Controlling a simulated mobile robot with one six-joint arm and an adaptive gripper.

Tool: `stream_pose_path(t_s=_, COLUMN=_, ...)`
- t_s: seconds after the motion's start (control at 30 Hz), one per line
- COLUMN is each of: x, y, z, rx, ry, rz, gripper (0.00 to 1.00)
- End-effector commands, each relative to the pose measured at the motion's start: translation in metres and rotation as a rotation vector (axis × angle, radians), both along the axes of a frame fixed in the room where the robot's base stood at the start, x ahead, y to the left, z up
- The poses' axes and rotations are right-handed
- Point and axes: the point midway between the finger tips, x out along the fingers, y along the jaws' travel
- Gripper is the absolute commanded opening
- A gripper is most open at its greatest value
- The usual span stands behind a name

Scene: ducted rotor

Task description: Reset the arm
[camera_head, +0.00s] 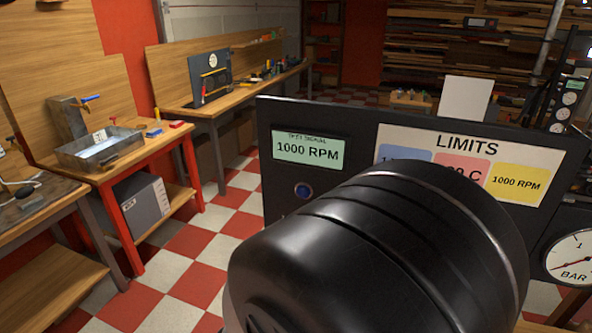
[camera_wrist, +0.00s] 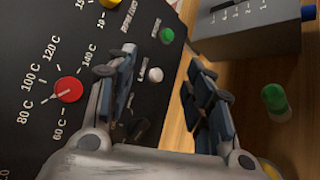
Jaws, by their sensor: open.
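In the wrist view my gripper (camera_wrist: 163,95) is open, its two dark blue-padded fingers apart with nothing between them. Beyond it is a black control panel (camera_wrist: 40,45) with a red knob (camera_wrist: 68,90) on a temperature scale, a white knob (camera_wrist: 155,74) and a green knob (camera_wrist: 167,35). Whether a finger touches the panel cannot be told. In the head view my black arm link fills the lower middle and right, and my gripper is not visible there. It partly hides the panel with the 1000 RPM display (camera_head: 308,151) and the LIMITS sign (camera_head: 470,145).
In the wrist view a grey box (camera_wrist: 245,30) and a green knob-like part (camera_wrist: 276,102) are at right, over wood. In the head view a pressure gauge (camera_head: 574,258) is at right. Workbenches with a metal sink (camera_head: 100,150) line the left; checkered floor (camera_head: 215,225) lies clear between.

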Motion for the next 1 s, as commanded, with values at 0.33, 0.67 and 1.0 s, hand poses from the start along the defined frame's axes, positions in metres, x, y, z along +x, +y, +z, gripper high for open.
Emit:
stream_pose_path(t_s=0.33, x=-0.079, y=-0.041, z=0.014, rx=0.518, ry=0.003, rz=-0.426, gripper=0.48)
stream_pose_path(t_s=0.67, x=-0.107, y=-0.016, z=0.038, rx=1.061, ry=-0.188, rz=-0.571, gripper=0.48)
stream_pose_path(t_s=1.0, x=-0.101, y=0.006, z=0.076, rx=1.369, ry=-0.417, rz=-0.527, gripper=0.48)
